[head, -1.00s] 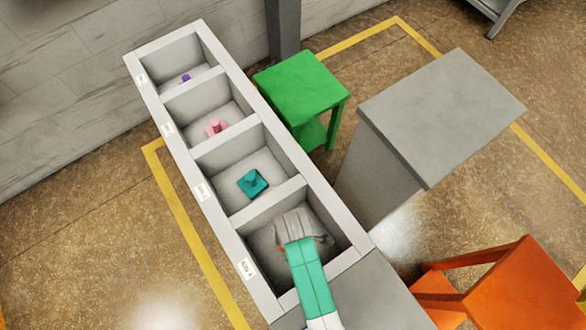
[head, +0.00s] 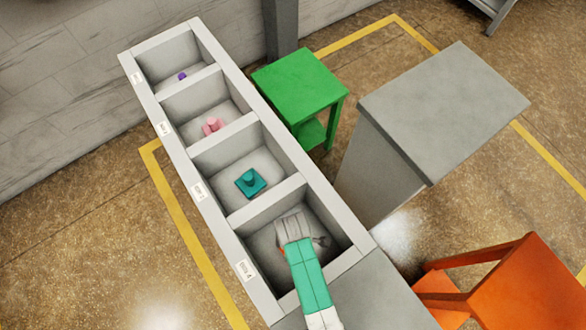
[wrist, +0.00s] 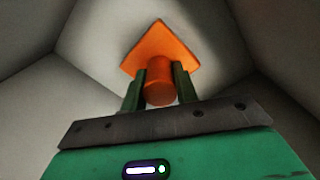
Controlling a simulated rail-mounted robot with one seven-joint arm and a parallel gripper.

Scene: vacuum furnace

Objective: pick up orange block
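The orange block (wrist: 165,48) has a square base and a round knob (wrist: 159,90), and lies in the nearest compartment of the long grey bin. In the wrist view the two green fingers of my gripper (wrist: 160,88) stand on either side of the knob. I see no clear gap between them and the knob, but cannot tell whether they press on it. In the head view my gripper (head: 294,228) reaches down into this compartment and hides almost all of the block. I cannot tell whether the block touches the floor.
The bin's other compartments hold a teal block (head: 250,182), a pink block (head: 212,126) and a purple block (head: 182,76). Grey walls (head: 266,209) close in around my gripper. A green stool (head: 300,85), a grey pedestal (head: 445,100) and an orange stool (head: 525,290) stand to the right.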

